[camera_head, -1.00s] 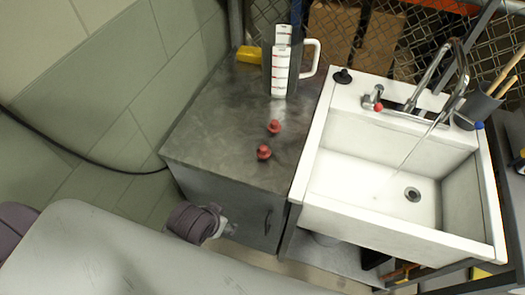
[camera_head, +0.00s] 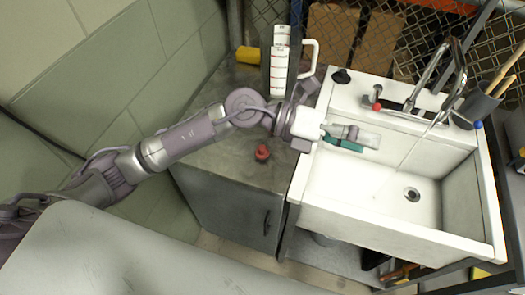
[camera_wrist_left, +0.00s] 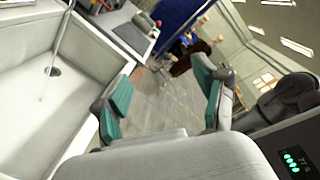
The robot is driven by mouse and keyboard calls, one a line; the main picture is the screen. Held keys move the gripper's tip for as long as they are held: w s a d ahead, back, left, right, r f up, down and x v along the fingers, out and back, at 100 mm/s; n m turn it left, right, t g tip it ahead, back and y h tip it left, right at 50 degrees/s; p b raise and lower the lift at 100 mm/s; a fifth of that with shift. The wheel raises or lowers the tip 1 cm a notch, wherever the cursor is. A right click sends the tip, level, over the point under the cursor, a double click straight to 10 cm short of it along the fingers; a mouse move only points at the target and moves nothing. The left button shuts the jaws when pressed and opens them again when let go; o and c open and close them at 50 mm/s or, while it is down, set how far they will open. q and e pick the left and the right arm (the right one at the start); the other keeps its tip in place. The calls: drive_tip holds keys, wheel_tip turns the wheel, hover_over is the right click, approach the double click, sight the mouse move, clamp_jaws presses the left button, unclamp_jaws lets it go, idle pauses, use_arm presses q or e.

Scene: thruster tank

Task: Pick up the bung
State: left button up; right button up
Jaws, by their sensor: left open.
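A small black bung (camera_head: 341,76) sits on the back left corner of the white sink's rim (camera_head: 312,165). My left gripper (camera_head: 358,140), with green finger pads, is over the left part of the sink basin. It is apart from the bung, which lies behind it in the head view. In the left wrist view the gripper (camera_wrist_left: 162,90) has its two fingers spread with nothing between them. The bung does not show in the left wrist view. My right gripper is not in view.
A tap (camera_head: 440,85) with running water stands at the sink's back. A red-topped piece (camera_head: 262,153) sits on the grey counter (camera_head: 215,150) under my left arm. A drain hole (camera_head: 411,194) shows in the basin.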

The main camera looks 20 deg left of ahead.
use_arm(q)
drive_tip(key=w+a+f+m+y, duration=0.1)
drive_tip(key=a+f+m+y, duration=0.25)
drive_tip(key=f+y, duration=0.2)
drive_tip(key=t+y, duration=0.1)
drive_tip(key=y, duration=0.9)
approach(262, 148)
drive_tip(key=shift+n, duration=0.45)
drive_tip(key=f, duration=0.1)
drive_tip(key=f+p, duration=0.1)
drive_tip(key=f, duration=0.1)
drive_tip(key=f+p, duration=0.1)
drive_tip(key=f, duration=0.1)
drive_tip(key=shift+w+d, duration=0.2)
drive_tip(key=shift+w, duration=0.15)
drive_tip(key=shift+f, duration=0.3)
drive_tip(key=shift+d+f+p, duration=0.1)
drive_tip(key=shift+f+p, duration=0.4)
drive_tip(key=f, duration=0.1)
drive_tip(key=f+p, duration=0.1)
drive_tip(key=f, duration=0.1)
drive_tip(key=shift+w+d+f, duration=0.2)
drive_tip(key=shift+f, duration=0.15)
drive_tip(key=shift+w+f, duration=0.1)
drive_tip(key=shift+f, duration=0.3)
drive_tip(key=c, duration=0.9)
